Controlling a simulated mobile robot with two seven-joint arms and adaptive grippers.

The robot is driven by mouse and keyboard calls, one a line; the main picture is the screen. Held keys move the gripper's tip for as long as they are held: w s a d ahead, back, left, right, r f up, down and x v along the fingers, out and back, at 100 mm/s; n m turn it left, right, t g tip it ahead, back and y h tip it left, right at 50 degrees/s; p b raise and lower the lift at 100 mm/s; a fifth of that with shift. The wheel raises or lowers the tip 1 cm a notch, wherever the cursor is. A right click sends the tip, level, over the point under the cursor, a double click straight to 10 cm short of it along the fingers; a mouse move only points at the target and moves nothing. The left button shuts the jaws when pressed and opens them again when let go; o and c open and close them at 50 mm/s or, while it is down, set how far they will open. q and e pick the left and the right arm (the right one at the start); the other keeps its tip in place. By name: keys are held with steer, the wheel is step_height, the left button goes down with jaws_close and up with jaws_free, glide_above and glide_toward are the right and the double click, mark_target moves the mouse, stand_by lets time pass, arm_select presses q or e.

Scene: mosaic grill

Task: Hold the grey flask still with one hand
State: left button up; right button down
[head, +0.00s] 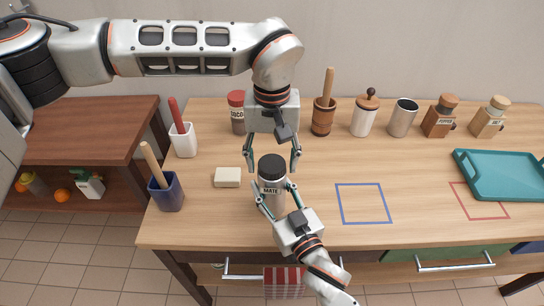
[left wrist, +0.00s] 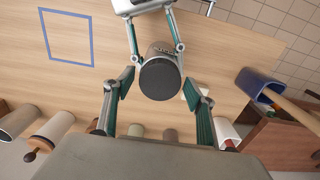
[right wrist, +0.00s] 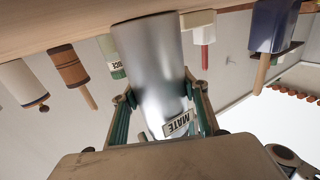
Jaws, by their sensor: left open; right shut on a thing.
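The grey flask (head: 271,203) stands upright near the front of the table, with a black lid (head: 271,166) and a MATE label. My right gripper (head: 275,188) is shut on the flask body from the front, one finger on each side. The right wrist view shows the shiny grey flask (right wrist: 150,70) between its fingers. I cannot tell whether its base touches the table. My left gripper (head: 272,164) is open above, pointing down, with its fingers on either side of the lid. The left wrist view shows the round lid (left wrist: 160,78) beyond its spread fingers.
A cream block (head: 227,177) lies left of the flask, and a blue holder (head: 167,195) stands at the left edge. Several jars and a wooden mortar (head: 323,120) line the back. A blue outlined square (head: 363,222) is empty; a teal tray (head: 503,190) lies at right.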

arm_select(q)
steer(key=c, duration=1.2)
steer(key=shift+o, duration=0.2)
steer(key=n, duration=1.1)
steer(key=shift+n, duration=0.3)
steer(key=n, duration=0.6)
steer(key=shift+n, duration=0.3)
steer(key=n, duration=0.6)
steer(key=shift+n, duration=0.4)
steer(key=n, duration=0.5)
steer(key=shift+r, duration=0.1)
steer(key=n, duration=0.3)
steer(key=shift+n, duration=0.4)
steer(key=n, duration=0.9)
